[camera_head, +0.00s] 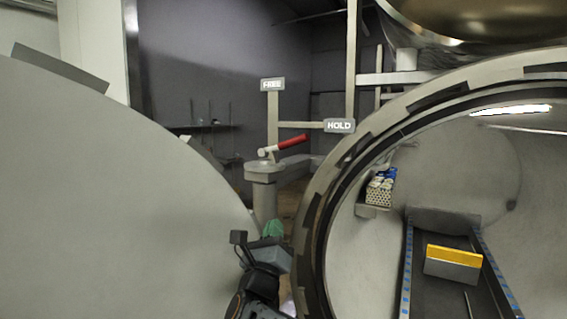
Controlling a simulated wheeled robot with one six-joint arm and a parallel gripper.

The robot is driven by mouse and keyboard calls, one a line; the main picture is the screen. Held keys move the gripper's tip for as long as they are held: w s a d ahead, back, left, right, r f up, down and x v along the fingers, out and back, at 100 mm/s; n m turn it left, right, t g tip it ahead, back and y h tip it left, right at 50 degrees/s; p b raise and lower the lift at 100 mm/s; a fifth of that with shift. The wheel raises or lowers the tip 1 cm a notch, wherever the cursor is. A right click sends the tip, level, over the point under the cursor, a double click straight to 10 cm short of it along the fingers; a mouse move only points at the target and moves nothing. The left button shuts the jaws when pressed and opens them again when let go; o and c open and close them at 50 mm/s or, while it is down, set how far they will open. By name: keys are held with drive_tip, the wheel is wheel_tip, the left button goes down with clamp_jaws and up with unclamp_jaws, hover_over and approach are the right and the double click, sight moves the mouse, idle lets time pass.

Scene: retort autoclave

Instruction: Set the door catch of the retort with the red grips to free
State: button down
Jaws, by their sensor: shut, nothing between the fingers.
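The door catch is a short lever with a red grip (292,141) on top of a grey post (264,190), in the middle of the view. The lever points right and slightly up, towards the HOLD plate (339,125). My gripper (257,242) is at the bottom middle, below the post and apart from the lever. It is shut and empty; its fingertips are small and hard to make out.
A large grey round door (110,200) stands swung open at the left. The open retort mouth (318,190) is at the right, with rails and a yellow-topped block (453,258) inside. A narrow gap between door and mouth holds the post.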

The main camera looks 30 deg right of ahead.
drive_tip(key=d+m+g+h, duration=0.1)
drive_tip(key=m, duration=0.1)
drive_tip(key=p, duration=0.6)
approach(285, 145)
drive_tip(key=d+f, duration=0.1)
drive_tip(key=d, duration=0.5)
drive_tip(key=shift+w+d+r+p, duration=0.2)
drive_tip(key=shift+w+r+p, duration=0.5)
drive_tip(key=shift+r, duration=0.2)
drive_tip(key=shift+w+d+r+p, duration=0.2)
drive_tip(key=shift+w+r+p, duration=0.45)
drive_tip(key=shift+r, duration=0.25)
drive_tip(key=shift+d+r+n, duration=0.1)
drive_tip(key=shift+n, duration=0.2)
